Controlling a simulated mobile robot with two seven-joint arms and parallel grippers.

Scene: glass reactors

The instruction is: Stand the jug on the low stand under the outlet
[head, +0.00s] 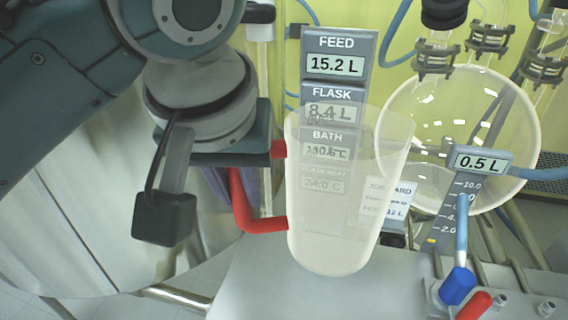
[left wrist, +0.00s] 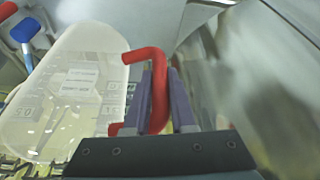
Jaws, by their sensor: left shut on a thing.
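The jug (head: 340,235) is a translucent white, tapered vessel with a red handle on its left side. It looks roughly upright in the head view, with its base over a flat grey surface (head: 265,285); I cannot tell whether it touches. My left gripper (head: 235,185) is shut on the jug's red handle, mostly hidden under the wrist. In the left wrist view the gripper's purple fingers (left wrist: 160,98) lie either side of the handle, and the jug (left wrist: 75,80) is at left. I cannot pick out the outlet or low stand surely. My right gripper is not in view.
A display column (head: 345,48) stands behind the jug and shows partly through it. A round glass flask (head: 440,110) with a 0.5 L display (head: 482,161) is at right. Blue (head: 457,286) and red (head: 474,305) handles sit at lower right, close to the jug.

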